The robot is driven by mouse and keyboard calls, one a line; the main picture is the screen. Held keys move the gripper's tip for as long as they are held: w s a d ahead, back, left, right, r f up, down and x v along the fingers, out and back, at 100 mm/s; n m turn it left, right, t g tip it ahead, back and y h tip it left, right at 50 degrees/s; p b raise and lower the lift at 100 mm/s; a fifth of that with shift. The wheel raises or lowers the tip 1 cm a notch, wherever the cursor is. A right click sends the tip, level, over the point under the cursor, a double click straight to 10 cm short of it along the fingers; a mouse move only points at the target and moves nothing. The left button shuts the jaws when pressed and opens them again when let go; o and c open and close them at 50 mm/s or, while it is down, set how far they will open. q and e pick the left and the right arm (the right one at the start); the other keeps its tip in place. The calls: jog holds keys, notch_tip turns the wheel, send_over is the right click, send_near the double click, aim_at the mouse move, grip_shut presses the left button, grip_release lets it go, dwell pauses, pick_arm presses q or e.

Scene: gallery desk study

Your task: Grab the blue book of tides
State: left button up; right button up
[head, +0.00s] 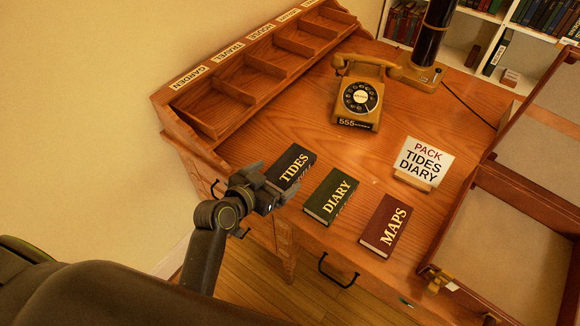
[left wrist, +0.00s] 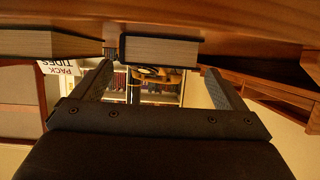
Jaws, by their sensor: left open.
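The tides book (head: 292,163) lies flat on the desk, a dark blue-black cover with "TIDES" in pale letters. My left gripper (head: 270,186) is at the near end of this book, by the desk's front edge, with its jaws open. The gripper hides the book's near end in the head view. In the left wrist view, the page edge of a book (left wrist: 160,51), which looks like the tides book, shows ahead between the two spread fingers. Nothing is held. My right gripper is not in view.
The green diary book (head: 331,196) and the red maps book (head: 386,225) lie to the right. A sign (head: 424,162) reads "PACK TIDES DIARY". A telephone (head: 359,95), a lamp base (head: 424,73), labelled compartments (head: 205,108) and an open case (head: 505,195) surround clear desk.

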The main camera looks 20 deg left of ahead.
aim_at(285, 171)
pick_arm(q)
jog(key=shift+p+x, duration=0.3)
jog(key=shift+x, duration=2.2)
jog(key=c, duration=1.1)
jog(key=shift+r, duration=0.1)
jog(key=shift+c, duration=0.2)
